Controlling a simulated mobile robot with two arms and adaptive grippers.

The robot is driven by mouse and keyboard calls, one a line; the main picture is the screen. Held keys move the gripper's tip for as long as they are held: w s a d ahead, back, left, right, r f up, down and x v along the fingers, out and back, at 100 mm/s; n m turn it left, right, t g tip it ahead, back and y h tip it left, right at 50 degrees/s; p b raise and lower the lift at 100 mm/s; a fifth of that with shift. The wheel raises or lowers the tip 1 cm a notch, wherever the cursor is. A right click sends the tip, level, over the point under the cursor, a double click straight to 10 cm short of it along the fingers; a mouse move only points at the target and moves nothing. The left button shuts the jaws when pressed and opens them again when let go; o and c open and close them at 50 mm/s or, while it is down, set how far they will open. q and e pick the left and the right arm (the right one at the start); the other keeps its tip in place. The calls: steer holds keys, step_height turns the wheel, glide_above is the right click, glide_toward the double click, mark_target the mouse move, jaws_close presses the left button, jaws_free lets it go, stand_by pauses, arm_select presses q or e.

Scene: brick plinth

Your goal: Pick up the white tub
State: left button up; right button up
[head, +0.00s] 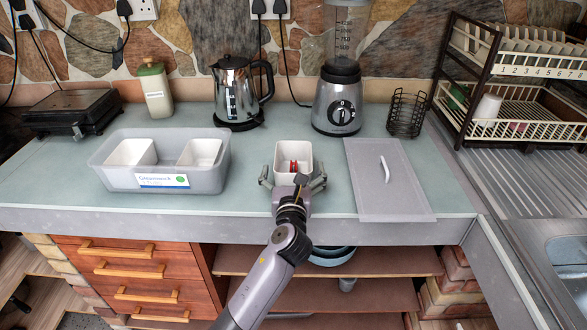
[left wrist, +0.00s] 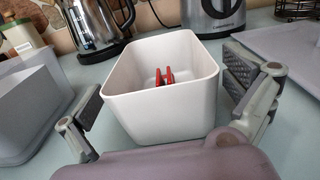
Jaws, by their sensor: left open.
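The white tub (head: 293,150) stands upright on the counter in the head view, with something red inside it. In the left wrist view the tub (left wrist: 160,112) fills the middle, and two red upright pieces (left wrist: 164,77) show inside. My left gripper (head: 292,178) is open, its fingers spread on either side of the tub's near end. In the left wrist view the left gripper's (left wrist: 165,108) padded fingers stand left and right of the tub, apart from its walls. My right gripper is not in view.
A grey bin (head: 108,179) holding two white tubs stands to the left. A flat grey lid (head: 370,200) with a handle lies close on the right. A kettle (head: 236,92) and a blender (head: 338,103) stand behind. The counter's front edge is near.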

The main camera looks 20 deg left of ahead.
arm_select(q)
steer(key=shift+x, duration=0.8)
steer(key=shift+s, duration=0.1)
steer(key=shift+c, duration=0.4)
steer(key=c, duration=1.1)
